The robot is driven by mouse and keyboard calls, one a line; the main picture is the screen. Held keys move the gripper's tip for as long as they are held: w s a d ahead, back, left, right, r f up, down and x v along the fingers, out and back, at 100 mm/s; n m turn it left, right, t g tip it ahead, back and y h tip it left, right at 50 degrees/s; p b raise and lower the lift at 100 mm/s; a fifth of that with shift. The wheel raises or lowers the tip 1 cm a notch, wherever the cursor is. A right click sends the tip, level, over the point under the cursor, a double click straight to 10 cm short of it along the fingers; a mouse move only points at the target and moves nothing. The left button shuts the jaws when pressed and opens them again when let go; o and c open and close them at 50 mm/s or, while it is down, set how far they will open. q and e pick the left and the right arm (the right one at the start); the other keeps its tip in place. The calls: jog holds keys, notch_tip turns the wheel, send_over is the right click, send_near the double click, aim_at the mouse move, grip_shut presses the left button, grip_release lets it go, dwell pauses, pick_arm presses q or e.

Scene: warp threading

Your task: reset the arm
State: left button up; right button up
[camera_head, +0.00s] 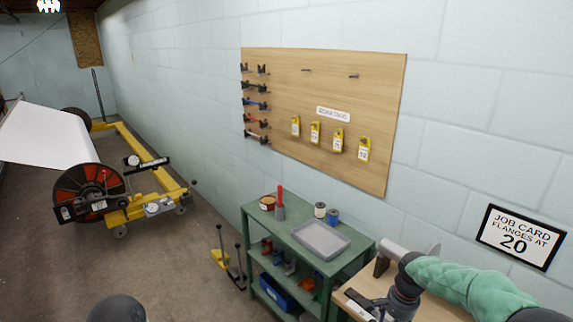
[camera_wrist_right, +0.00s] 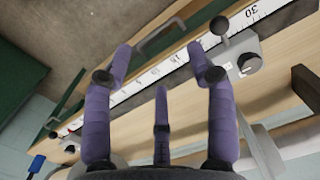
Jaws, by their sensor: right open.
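My right gripper (camera_wrist_right: 160,62) is open in the right wrist view, its purple fingers spread with nothing between them. It is over a wooden bench (camera_wrist_right: 270,98) with a white ruled scale (camera_wrist_right: 150,78). A grey slider with a black ball knob (camera_wrist_right: 220,26) and a round dial (camera_wrist_right: 248,64) is just beyond the right finger; I cannot tell whether they touch. In the head view, my right arm in a green sleeve comes in at the lower right over the bench (camera_head: 352,296), and its fingertips are hard to make out. My left gripper is not in view.
A green shelf cart (camera_head: 262,228) with a grey tray (camera_head: 320,238) stands left of the bench.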

jog(key=s+a+f+n+y, duration=0.1)
jog(key=s+a+f+n, duration=0.2)
jog(key=s+a+f, duration=0.5)
jog(key=s+a+f+n+y, duration=0.2)
jog(key=s+a+f, duration=0.6)
jog(key=f, duration=0.7)
jog(key=shift+s+a+f+n, duration=0.15)
jog(key=shift+s+a+n, duration=0.25)
jog(key=shift+a+n, duration=0.45)
jog(key=shift+n, duration=0.95)
jog(key=s, duration=0.2)
jog(key=s+a+f, duration=0.1)
jog(key=s, duration=0.2)
jog(key=s+a+f, duration=0.1)
jog(key=s, duration=0.2)
jog(key=shift+s+a+f, duration=0.1)
jog(key=shift+s+f, duration=0.05)
jog(key=shift+c, duration=0.3)
